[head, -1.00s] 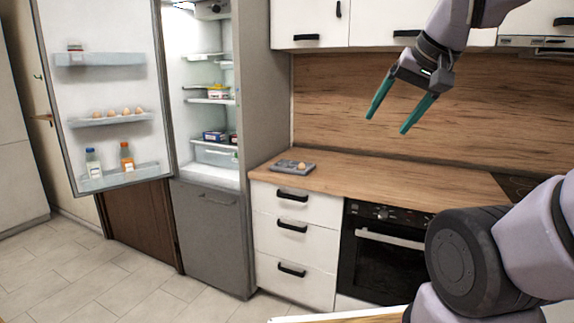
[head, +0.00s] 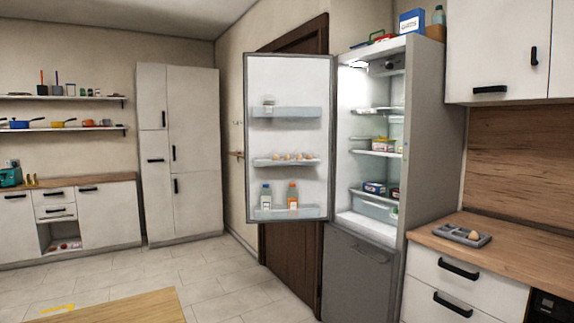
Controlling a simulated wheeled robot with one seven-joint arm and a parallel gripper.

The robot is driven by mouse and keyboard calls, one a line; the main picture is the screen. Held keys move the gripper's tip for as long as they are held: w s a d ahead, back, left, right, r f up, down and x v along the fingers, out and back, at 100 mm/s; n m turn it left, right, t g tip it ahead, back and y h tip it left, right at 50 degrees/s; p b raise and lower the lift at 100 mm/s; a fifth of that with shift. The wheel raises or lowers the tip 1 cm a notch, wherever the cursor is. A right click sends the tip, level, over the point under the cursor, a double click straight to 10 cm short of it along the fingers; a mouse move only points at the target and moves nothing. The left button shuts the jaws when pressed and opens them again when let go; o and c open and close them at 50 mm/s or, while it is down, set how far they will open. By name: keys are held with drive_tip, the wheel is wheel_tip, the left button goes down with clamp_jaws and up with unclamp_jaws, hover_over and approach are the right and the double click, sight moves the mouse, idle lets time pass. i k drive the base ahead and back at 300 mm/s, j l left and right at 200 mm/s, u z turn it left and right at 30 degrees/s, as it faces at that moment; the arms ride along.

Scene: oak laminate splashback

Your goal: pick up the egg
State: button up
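An egg (head: 473,235) sits in a grey tray (head: 449,231) on the wooden counter at the right of the head view. Several more eggs (head: 288,157) stand in a row on the middle shelf of the open fridge door. My gripper is out of the frame now.
The fridge door (head: 288,90) stands wide open, its inner side facing me, left of the lit fridge interior (head: 370,125). A wooden table (head: 125,308) is at the lower left. The tiled floor (head: 215,262) in front of the tall cabinet (head: 190,185) is clear.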

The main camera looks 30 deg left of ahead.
sight(472, 236)
drive_tip(key=i+j, duration=0.15)
drive_tip(key=i, duration=0.35)
drive_tip(key=i+j, duration=0.2)
drive_tip(key=i, duration=0.35)
drive_tip(key=i+j+u, duration=0.1)
drive_tip(key=i, duration=0.4)
drive_tip(key=i+j, duration=0.2)
drive_tip(key=i, duration=0.3)
